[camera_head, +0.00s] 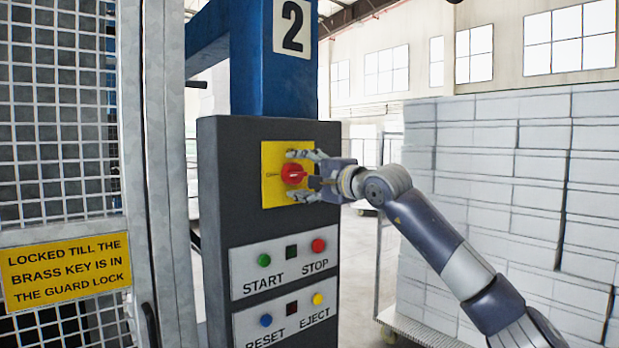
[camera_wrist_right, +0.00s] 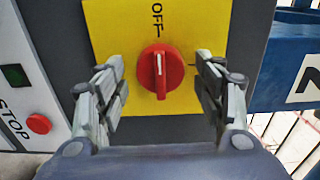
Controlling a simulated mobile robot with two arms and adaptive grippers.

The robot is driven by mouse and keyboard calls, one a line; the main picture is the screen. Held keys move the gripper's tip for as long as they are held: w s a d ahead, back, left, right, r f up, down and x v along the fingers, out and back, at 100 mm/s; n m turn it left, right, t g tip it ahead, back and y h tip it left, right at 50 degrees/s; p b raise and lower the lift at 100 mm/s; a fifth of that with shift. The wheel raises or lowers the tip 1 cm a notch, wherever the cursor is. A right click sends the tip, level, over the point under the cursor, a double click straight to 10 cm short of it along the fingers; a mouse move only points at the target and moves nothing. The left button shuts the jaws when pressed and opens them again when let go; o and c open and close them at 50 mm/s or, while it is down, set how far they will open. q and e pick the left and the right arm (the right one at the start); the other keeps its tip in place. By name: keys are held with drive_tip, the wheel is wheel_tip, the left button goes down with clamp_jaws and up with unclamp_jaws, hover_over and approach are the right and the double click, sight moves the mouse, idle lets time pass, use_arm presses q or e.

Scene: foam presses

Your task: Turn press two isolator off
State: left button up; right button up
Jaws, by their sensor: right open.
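The press two isolator is a red round knob (camera_head: 293,174) on a yellow plate (camera_head: 272,158), high on the dark control post. In the right wrist view the knob (camera_wrist_right: 160,72) has a raised grip with a white line lying along the direction of the "OFF" mark (camera_wrist_right: 157,18), on the OFF side of centre. My right gripper (camera_head: 303,174) is open in front of the knob. In the right wrist view its fingers (camera_wrist_right: 163,92) stand either side of the knob, with visible gaps. My left gripper is not in view.
Below are START (camera_head: 264,260), STOP (camera_head: 318,245), RESET (camera_head: 266,320) and EJECT (camera_head: 317,299) buttons. A mesh guard door with a yellow sign (camera_head: 64,270) stands left. Stacked white blocks (camera_head: 510,170) stand right, behind my right arm.

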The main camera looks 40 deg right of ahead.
drive_tip(key=s, duration=1.2)
drive_tip(key=shift+d, duration=0.45)
drive_tip(key=shift+w, duration=0.1)
